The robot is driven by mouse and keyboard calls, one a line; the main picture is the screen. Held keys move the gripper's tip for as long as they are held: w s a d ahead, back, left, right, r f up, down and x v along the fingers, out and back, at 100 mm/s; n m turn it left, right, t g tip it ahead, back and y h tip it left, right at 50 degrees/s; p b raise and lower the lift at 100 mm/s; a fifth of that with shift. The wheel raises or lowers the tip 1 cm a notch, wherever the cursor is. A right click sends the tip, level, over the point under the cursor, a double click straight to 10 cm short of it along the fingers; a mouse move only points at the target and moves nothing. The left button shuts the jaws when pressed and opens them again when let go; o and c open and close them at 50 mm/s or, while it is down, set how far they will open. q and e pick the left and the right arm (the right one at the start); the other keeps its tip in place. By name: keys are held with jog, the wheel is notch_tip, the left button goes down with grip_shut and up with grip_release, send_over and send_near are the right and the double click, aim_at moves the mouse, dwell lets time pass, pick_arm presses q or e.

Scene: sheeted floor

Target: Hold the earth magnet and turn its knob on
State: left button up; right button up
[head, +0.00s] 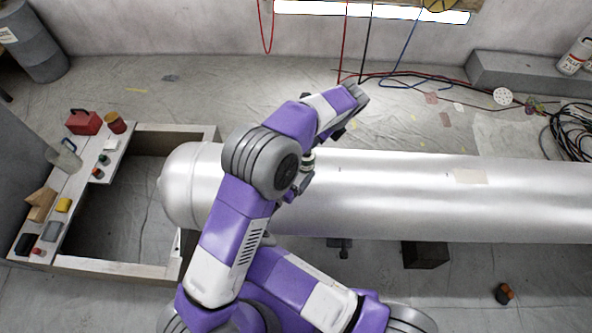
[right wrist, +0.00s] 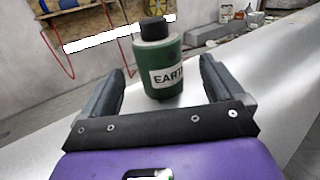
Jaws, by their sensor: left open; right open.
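The earth magnet (right wrist: 165,65) is a green cylinder with a white "EARTH" label and a black knob (right wrist: 154,29) on top. In the right wrist view it stands upright on a pale metal surface. My right gripper (right wrist: 163,72) is open, with one finger on each side of the magnet and visible gaps between. My left gripper (head: 352,98) is open at the end of the upper arm, above the far side of the big silver cylinder (head: 420,195).
A wooden frame bench (head: 120,268) with small boxes and cups stands at the left. A dark block (head: 425,254) sits under the cylinder. Cables (head: 572,130) and a grey beam (head: 520,74) lie at the back right. A small orange-black object (head: 504,293) lies on the floor.

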aim_at(309, 156)
jog(key=shift+w+f, duration=0.1)
jog(key=shift+w, duration=0.05)
jog(key=shift+w+d+m, duration=0.15)
jog(key=shift+w+m, duration=0.15)
jog(key=x, duration=0.6)
jog(key=shift+w+d+f, duration=0.15)
jog(key=shift+w+d, duration=0.05)
jog(key=shift+w, duration=0.05)
